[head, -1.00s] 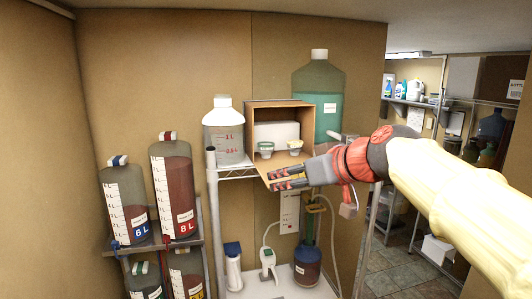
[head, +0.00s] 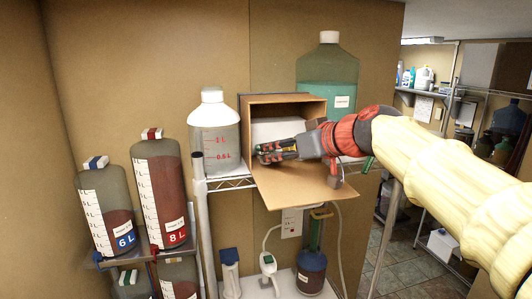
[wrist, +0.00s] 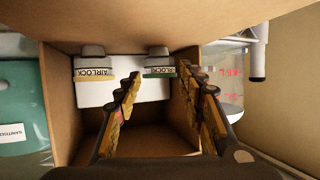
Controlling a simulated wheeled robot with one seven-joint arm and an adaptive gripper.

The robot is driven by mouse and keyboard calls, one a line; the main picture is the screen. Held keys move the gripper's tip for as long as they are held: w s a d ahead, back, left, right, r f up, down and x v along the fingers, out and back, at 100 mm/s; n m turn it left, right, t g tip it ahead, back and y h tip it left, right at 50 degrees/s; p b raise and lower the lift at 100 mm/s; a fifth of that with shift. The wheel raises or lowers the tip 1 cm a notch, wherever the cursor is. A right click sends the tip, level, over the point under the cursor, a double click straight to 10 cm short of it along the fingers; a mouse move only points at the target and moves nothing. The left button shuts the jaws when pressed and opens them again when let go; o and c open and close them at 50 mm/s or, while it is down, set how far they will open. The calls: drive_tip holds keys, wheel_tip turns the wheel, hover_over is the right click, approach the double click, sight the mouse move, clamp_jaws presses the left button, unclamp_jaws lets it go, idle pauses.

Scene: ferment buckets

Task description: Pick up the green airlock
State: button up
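The green airlock (wrist: 158,68) has a grey cap, a green rim and a label, and sits in the open cardboard box (head: 312,185). In the wrist view it lies ahead of the gap between my fingertips, apart from them. A second airlock (wrist: 93,70), with a yellowish rim, sits to its left in the wrist view. My gripper (wrist: 160,84) is open and reaches into the box mouth; nothing shows between its fingers. In the head view my gripper (head: 268,151) covers most of the area where the airlocks sit.
A white box (wrist: 125,92) stands inside the cardboard box near the airlocks. The cardboard walls close in on both sides. A clear white-capped jug (head: 213,135) stands to the left and a large green jug (head: 328,80) behind right. A shelf post (head: 200,220) is at front left.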

sight(267, 152)
drive_tip(key=shift+w+a, duration=0.25)
drive_tip(key=shift+a, duration=0.05)
drive_tip(key=p+x, duration=0.2)
drive_tip(key=x, duration=0.2)
drive_tip(key=shift+w+f+p, duration=0.1)
drive_tip(key=shift+w+p, duration=0.15)
drive_tip(key=shift+p, duration=0.1)
drive_tip(key=shift+w+a+f, duration=0.3)
drive_tip(key=shift+w, duration=0.1)
drive_tip(key=shift+c, duration=0.9)
drive_tip(key=c, duration=0.4)
